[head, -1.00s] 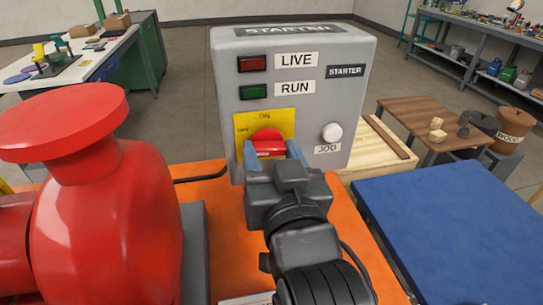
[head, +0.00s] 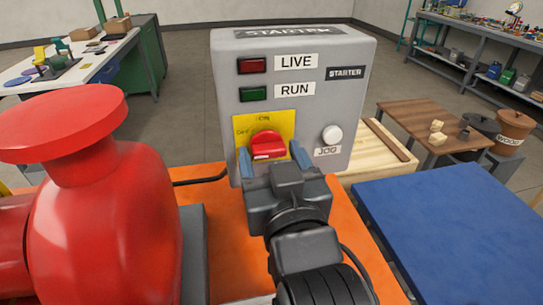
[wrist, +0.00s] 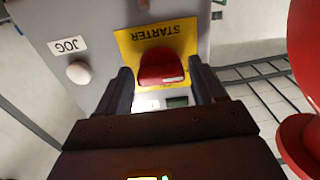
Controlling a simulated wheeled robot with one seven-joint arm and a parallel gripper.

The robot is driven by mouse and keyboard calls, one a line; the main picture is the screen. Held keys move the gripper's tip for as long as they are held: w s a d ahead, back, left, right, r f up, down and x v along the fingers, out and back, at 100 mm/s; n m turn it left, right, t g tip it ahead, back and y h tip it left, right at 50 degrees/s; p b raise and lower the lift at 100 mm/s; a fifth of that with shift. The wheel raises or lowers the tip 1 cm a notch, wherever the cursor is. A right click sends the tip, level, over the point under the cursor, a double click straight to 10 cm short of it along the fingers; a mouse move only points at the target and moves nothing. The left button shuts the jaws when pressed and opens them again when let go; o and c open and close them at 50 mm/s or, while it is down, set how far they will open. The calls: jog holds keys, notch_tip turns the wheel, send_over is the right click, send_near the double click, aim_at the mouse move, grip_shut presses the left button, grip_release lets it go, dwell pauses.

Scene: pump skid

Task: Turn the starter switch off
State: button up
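The starter switch is a red knob (head: 267,145) on a yellow plate (head: 243,128) on the front of the grey starter box (head: 295,65). The plate reads ON at the top, with a small label at its left that looks like OFF. I cannot tell for sure which mark the knob points at. My gripper (head: 271,156) is open in front of the plate, one finger to each side and below the knob. In the wrist view, the knob (wrist: 161,68) shows between the two spread fingers, with a gap on both sides.
The box also has a dark red LIVE lamp (head: 252,65), a dark green RUN lamp (head: 253,93) and a white JOG button (head: 332,134) right of the switch. A large red pump (head: 85,210) stands close at left. A blue surface (head: 450,225) lies at right.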

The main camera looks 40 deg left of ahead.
jog(key=shift+o, duration=0.9)
jog(key=b+v, duration=0.1)
jog(key=v, duration=0.7)
jog(key=s+d+f+m+t+h, duration=0.1)
jog(key=d+f+m+h, duration=0.1)
jog(key=d+f, duration=0.2)
jog(key=s+d+f+m+t+h, duration=0.1)
jog(key=d+f, duration=0.4)
jog(key=d, duration=0.5)
jog(key=s+d+f+m+t+h, duration=0.1)
jog(key=s+d+f+m+h, duration=0.2)
jog(key=d, duration=0.4)
jog(key=shift+d+f+h, duration=0.15)
jog(key=shift+f+h, duration=0.25)
jog(key=shift+f, duration=0.35)
jog(key=s+d+f+m+h, duration=0.1)
jog(key=s+d+m+h, duration=0.3)
jog(key=s+d, duration=1.2)
jog(key=s+h, duration=0.2)
jog(key=shift+h, duration=0.4)
jog(key=shift+s+f, duration=0.1)
jog(key=shift+s, duration=0.05)
